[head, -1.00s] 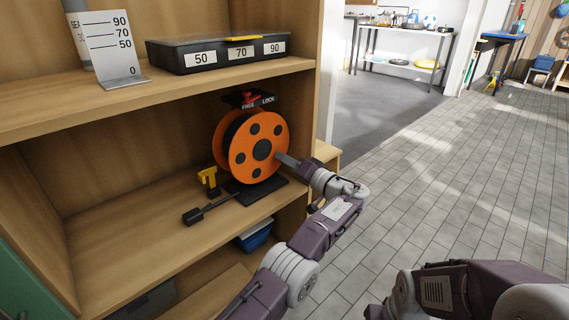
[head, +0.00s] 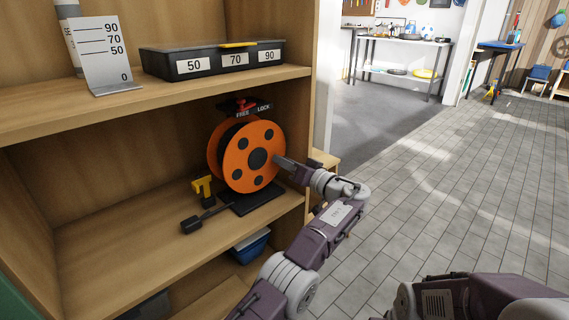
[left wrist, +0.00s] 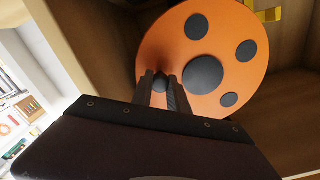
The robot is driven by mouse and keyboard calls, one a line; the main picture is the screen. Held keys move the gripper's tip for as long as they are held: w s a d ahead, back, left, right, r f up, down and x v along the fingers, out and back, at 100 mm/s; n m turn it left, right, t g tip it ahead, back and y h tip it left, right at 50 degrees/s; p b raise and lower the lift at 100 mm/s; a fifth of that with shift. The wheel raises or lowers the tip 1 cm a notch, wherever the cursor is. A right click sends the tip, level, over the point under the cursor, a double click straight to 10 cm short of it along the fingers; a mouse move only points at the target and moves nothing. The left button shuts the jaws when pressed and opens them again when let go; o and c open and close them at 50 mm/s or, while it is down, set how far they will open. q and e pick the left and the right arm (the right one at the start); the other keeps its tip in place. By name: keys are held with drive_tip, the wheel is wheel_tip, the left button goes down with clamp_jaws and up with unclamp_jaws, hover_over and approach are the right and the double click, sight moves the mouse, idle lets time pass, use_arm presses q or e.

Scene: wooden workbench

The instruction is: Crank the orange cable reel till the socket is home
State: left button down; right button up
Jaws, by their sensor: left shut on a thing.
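The orange cable reel (head: 235,169) stands on a black base (head: 258,200) on the middle shelf. Its face has dark round holes and a dark hub. My left gripper (head: 279,162) is at the right part of the reel's face, shut on its dark crank knob. In the left wrist view the fingers (left wrist: 162,88) are on either side of the knob (left wrist: 160,83), beside the hub. A black block (head: 191,225), perhaps the socket, lies at the end of a dark strip running from the base. A yellow bracket (head: 202,187) stands behind it. My right gripper is out of view.
A red lever (head: 241,101) with FREE and LOCK labels is above the reel. The upper shelf holds a black box (head: 213,61) labelled 50, 70, 90 and a marked gauge plate (head: 103,57). The shelf's right side wall (head: 296,115) is close to my left gripper.

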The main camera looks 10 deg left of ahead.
use_arm(q)
drive_tip(key=c, duration=1.3)
unclamp_jaws()
drive_tip(key=p+v, duration=0.1)
drive_tip(key=v, duration=0.8)
